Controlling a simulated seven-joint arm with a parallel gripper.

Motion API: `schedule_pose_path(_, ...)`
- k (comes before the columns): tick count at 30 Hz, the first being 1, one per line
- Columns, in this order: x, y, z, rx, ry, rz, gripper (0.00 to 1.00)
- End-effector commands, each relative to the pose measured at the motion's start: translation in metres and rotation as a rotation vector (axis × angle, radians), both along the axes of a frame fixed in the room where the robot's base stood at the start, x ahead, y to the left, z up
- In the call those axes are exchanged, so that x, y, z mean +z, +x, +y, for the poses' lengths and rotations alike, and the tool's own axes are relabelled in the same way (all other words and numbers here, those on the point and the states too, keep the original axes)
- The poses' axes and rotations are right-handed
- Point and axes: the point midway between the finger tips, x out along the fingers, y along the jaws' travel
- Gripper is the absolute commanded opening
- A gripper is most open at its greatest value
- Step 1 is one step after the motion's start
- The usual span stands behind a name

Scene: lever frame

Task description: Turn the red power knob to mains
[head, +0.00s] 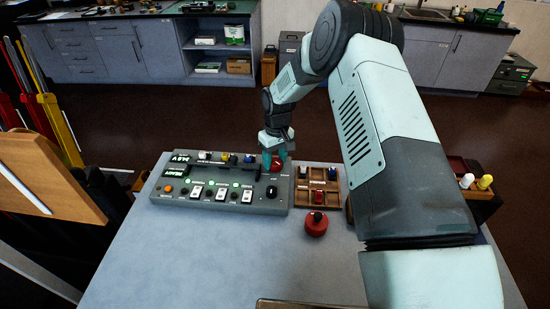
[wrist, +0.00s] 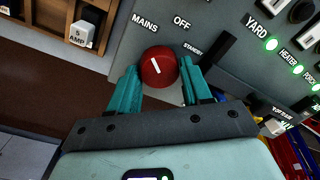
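The red power knob (wrist: 158,66) is on the grey control panel (wrist: 222,22), with a white pointer line on its face. The line points up and left, toward the MAINS side of the printed MAINS, OFF and STANDBY labels. My gripper (wrist: 160,70) has one teal finger on each side of the knob, and both fingertips look to be against its edges. In the head view, the knob (head: 277,164) sits at the panel's upper right, between the fingers of my gripper (head: 275,157) and partly covered by them.
A wooden compartment tray (head: 316,207) with small knobs stands right of the panel. A red round object with a dark top (head: 316,224) sits on the table (head: 215,255) in front of it. Panel switches and green lights lie left of the knob. The table's front is mostly clear.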

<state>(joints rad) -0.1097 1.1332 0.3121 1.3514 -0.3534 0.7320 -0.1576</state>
Motion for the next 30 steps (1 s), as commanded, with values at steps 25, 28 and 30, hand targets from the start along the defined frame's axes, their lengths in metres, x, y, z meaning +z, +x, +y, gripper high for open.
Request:
schedule_pose_path(25, 0.0, 0.0003, -0.0017, -0.443, 0.0, -0.003, 0.71)
schedule_pose_path(28, 0.0002, 0.0003, -0.0022, -0.577, 0.001, -0.002, 0.71)
schedule_pose_path(30, 0.0001, 0.0, -0.0027, -0.668, -0.001, -0.002, 0.71)
